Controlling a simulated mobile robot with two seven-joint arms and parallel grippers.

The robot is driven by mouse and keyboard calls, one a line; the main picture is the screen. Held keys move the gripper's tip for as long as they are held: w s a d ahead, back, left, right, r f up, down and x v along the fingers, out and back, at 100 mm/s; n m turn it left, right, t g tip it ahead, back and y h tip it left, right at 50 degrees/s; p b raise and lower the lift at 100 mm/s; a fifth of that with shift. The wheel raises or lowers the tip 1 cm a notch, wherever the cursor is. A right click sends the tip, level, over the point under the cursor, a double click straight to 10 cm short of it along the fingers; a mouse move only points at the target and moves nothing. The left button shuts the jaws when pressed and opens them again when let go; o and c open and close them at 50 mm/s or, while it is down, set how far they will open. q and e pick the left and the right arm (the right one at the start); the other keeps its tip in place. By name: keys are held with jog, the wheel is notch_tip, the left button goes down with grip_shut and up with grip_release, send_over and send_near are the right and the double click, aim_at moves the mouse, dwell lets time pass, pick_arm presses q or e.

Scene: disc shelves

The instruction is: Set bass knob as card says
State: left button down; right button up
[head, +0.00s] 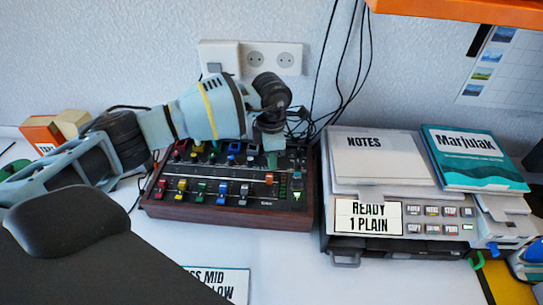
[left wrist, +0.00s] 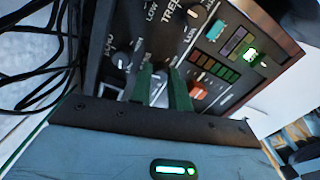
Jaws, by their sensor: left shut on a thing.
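The mixer (head: 225,212) is a dark panel in a wooden case, with coloured sliders and knobs. My left gripper (head: 271,150) points down at its back right part. In the left wrist view its two green fingers (left wrist: 161,88) are shut on a small knob (left wrist: 159,90), mostly hidden between them. I cannot read that knob's label. My right gripper is not in view.
A grey machine (head: 397,245) with a "READY 1 PLAIN" display stands close right of the mixer, with notes (head: 378,158) and a teal book (head: 474,160) on top. Black cables hang behind the mixer.

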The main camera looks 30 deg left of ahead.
pick_arm(q)
jog(key=shift+m, duration=1.2)
jog(key=c, duration=1.3)
grip_release()
jog(key=shift+r, duration=3.9)
